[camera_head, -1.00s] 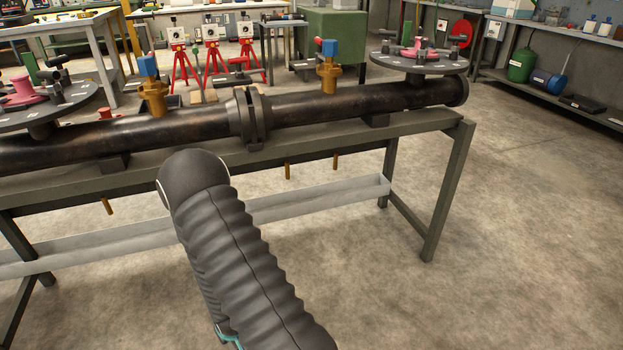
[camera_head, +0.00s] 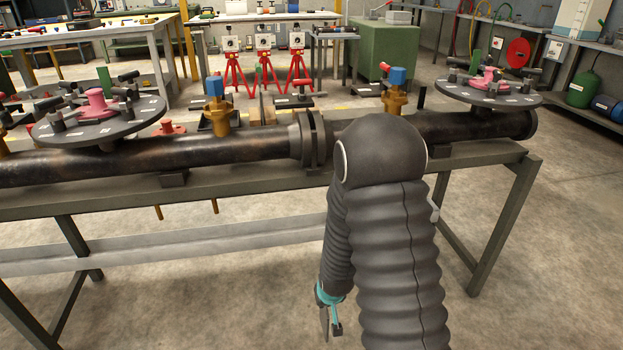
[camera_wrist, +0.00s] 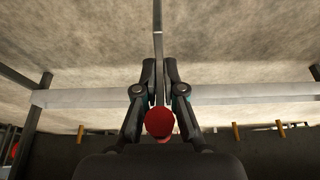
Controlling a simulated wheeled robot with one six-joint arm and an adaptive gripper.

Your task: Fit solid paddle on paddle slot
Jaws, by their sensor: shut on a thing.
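In the wrist view, my gripper (camera_wrist: 159,78) is shut on a thin grey plate (camera_wrist: 158,35), seen edge-on, which I take to be the solid paddle. A red round end (camera_wrist: 159,122) lies between the finger bases; whether it belongs to the paddle is unclear. In the head view, my gripper (camera_head: 329,318) hangs low in front of the bench, partly behind my arm, with a dark thin piece at its fingers. The flange pair (camera_head: 309,140) on the dark pipe has a narrow gap, likely the paddle slot. The gripper is below and apart from it.
The pipe (camera_head: 230,150) lies along a metal bench (camera_head: 250,178). Brass valves with blue tops (camera_head: 216,105) (camera_head: 395,92) and round discs with fittings (camera_head: 100,122) (camera_head: 488,92) stand along it. A pale tray (camera_head: 170,246) runs under the bench. The floor in front is clear.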

